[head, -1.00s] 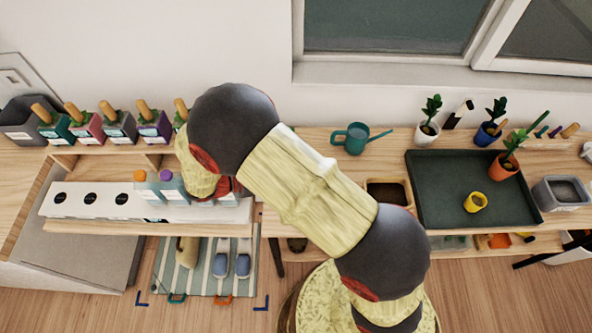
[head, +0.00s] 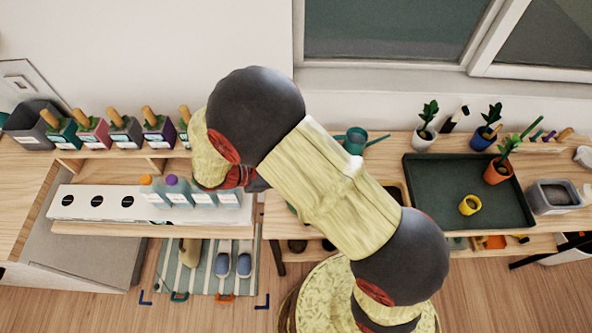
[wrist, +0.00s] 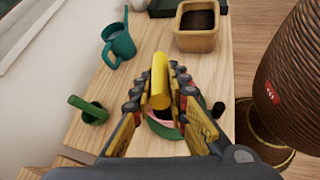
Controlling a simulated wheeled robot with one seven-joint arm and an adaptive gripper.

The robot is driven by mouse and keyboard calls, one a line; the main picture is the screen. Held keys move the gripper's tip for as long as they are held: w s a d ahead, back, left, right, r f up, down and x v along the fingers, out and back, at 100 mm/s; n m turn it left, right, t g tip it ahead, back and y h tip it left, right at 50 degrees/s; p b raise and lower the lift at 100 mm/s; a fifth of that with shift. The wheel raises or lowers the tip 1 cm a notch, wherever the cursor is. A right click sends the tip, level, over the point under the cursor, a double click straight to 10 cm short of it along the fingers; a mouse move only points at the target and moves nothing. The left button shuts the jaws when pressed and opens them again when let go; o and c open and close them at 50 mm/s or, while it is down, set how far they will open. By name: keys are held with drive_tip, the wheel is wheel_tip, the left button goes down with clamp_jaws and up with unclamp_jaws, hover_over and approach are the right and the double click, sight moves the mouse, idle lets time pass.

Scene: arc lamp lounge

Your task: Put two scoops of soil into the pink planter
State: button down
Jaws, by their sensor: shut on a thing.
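My gripper (wrist: 160,95) is shut on a yellow handle (wrist: 159,75), likely a scoop's, in the wrist view. The lower end of what I hold is hidden. Below and between the fingers a round thing with a pink rim (wrist: 154,128) shows partly, likely the pink planter; its inside looks dark. I cannot tell whether the held tool touches it. A square tan pot of dark soil (wrist: 197,36) stands farther along the bench; my arm covers most of it in the head view. The fingertips are hidden behind my arm in the head view.
A teal watering can (wrist: 119,45) and a green cup-like thing (wrist: 92,113) stand on the bench, left of my gripper. Several bottles (head: 178,189) and labelled boxes (head: 93,133) stand at the left. A brown ribbed thing (wrist: 295,75) is at the right.

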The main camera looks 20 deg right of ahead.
drive_tip(key=shift+d+r+y+p, duration=0.1)
drive_tip(key=shift+r+y+p, duration=0.35)
drive_tip(key=shift+y+p, duration=0.25)
drive_tip(key=shift+f+y, duration=0.1)
drive_tip(key=shift+y, duration=0.2)
drive_tip(key=r+y+p, duration=0.1)
drive_tip(key=y+p, duration=0.1)
drive_tip(key=p, duration=0.1)
drive_tip(key=shift+y+p, duration=0.3)
drive_tip(key=shift+p, duration=0.1)
drive_tip(key=y+p, duration=0.2)
drive_tip(key=shift+p, duration=0.3)
drive_tip(key=shift+r+p, duration=0.15)
drive_tip(key=shift+p, duration=0.15)
drive_tip(key=shift+r+y+p, duration=0.25)
drive_tip(key=shift+y+p, duration=0.45)
drive_tip(key=shift+p, duration=0.35)
drive_tip(key=y+p, duration=0.1)
drive_tip(key=p, duration=0.2)
drive_tip(key=shift+r, duration=0.15)
drive_tip(key=y+p, duration=0.1)
drive_tip(key=p, duration=0.3)
drive_tip(key=shift+r, duration=0.1)
drive_tip(key=y+p, duration=0.1)
drive_tip(key=p, duration=0.7)
drive_tip(key=shift+r, duration=0.1)
